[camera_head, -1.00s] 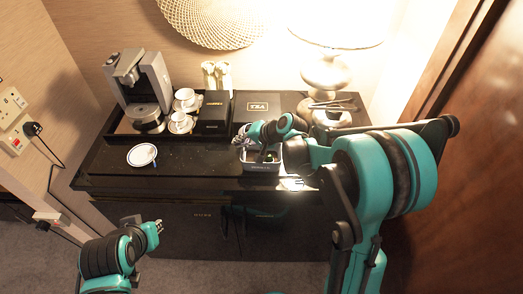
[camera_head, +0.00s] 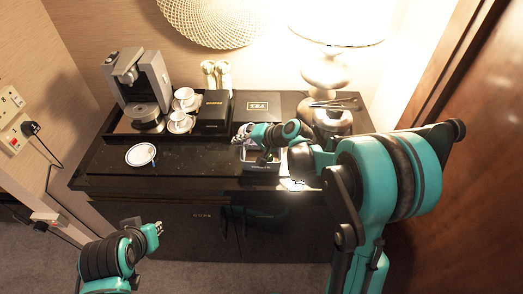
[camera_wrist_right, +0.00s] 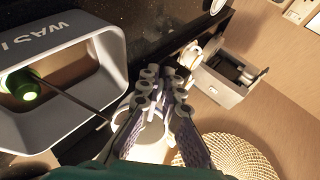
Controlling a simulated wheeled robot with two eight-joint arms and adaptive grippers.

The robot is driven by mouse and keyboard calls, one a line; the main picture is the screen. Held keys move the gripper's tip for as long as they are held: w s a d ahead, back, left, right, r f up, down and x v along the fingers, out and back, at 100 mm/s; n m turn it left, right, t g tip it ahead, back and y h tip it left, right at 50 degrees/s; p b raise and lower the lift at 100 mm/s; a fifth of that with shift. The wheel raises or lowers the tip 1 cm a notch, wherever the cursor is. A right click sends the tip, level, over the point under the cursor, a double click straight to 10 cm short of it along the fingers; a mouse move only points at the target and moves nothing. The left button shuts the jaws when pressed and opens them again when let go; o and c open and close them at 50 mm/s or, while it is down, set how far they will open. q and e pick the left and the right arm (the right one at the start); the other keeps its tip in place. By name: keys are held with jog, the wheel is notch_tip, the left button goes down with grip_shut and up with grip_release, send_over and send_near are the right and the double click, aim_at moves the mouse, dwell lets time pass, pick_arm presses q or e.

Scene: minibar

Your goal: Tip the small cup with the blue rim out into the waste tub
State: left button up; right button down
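The grey waste tub (camera_head: 262,166) stands at the front of the dark counter, and the right wrist view shows its lettered side and rim (camera_wrist_right: 62,122). A green item (camera_wrist_right: 25,86) lies inside it. My right gripper (camera_head: 243,138) is over the tub's left back side.
An empty white saucer (camera_head: 141,154) lies on the counter at left. Behind it a black tray (camera_head: 122,128) holds a coffee machine (camera_head: 140,85) and two white cups on saucers. A tea box (camera_head: 268,106), a metal pot (camera_head: 332,120) and a lamp (camera_head: 325,72) stand behind the tub.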

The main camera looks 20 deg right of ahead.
jog(key=shift+f+t+y+b, duration=0.4)
jog(key=shift+f+t+b, duration=0.1)
jog(key=shift+b, duration=0.5)
jog(key=shift+s+d+r+t+y+b, duration=0.25)
jog(key=shift+t+y+b, duration=0.35)
jog(key=shift+b, duration=0.4)
dwell(0.4)
jog(key=shift+s+d+r+n+t+y+b, duration=0.25)
jog(key=shift+s+t+y+b, duration=0.2)
jog(key=shift+b, duration=0.6)
